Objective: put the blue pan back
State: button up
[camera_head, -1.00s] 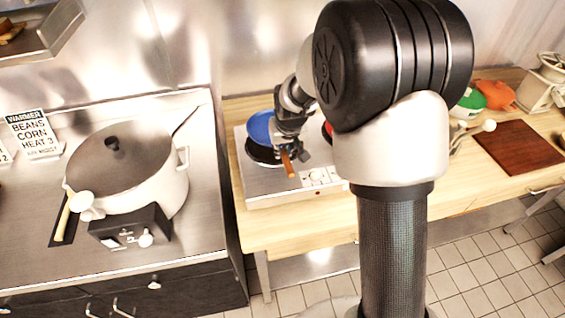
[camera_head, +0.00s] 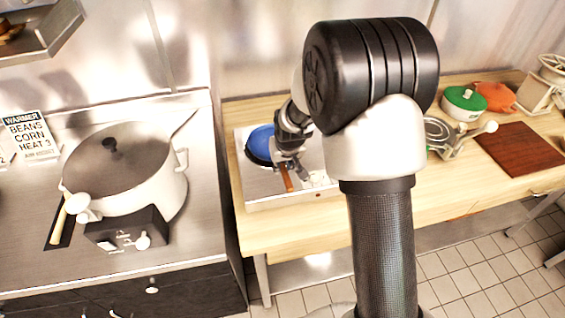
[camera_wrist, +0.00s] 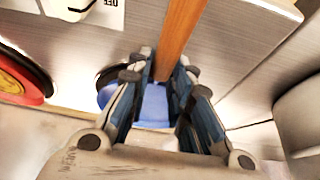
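The blue pan (camera_head: 260,144) sits low over the left burner of the two-burner hotplate (camera_head: 262,186), its brown handle (camera_head: 286,177) pointing toward the front. My gripper (camera_head: 292,150) is over the base of that handle and hides part of the pan. In the wrist view, my fingers (camera_wrist: 166,78) stand on either side of the wooden handle (camera_wrist: 180,35), close against it. A strip of the blue pan (camera_wrist: 153,108) shows between and beside them. A dark burner ring (camera_wrist: 108,76) shows at its edge. Whether the pan rests fully flat is hard to tell.
A red pan (camera_wrist: 20,82) is on the other burner, hidden by my arm in the head view. A green-lidded pot (camera_head: 463,105), an orange pot (camera_head: 495,97) and a brown board (camera_head: 519,149) stand to the right. A large lidded pot (camera_head: 125,170) stands left on the steel counter.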

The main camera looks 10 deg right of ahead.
jog(key=o, duration=0.3)
jog(key=shift+r, duration=0.1)
jog(key=shift+r, duration=0.15)
jog(key=s+f+p+v, duration=0.1)
jog(key=s+p+v, duration=0.2)
jog(key=v, duration=1.7)
jog(key=s+r, duration=0.3)
jog(key=s, duration=0.8)
jog(key=s+r, duration=0.2)
jog(key=s, duration=1)
jog(key=shift+r, duration=0.4)
jog(key=shift+f, duration=0.1)
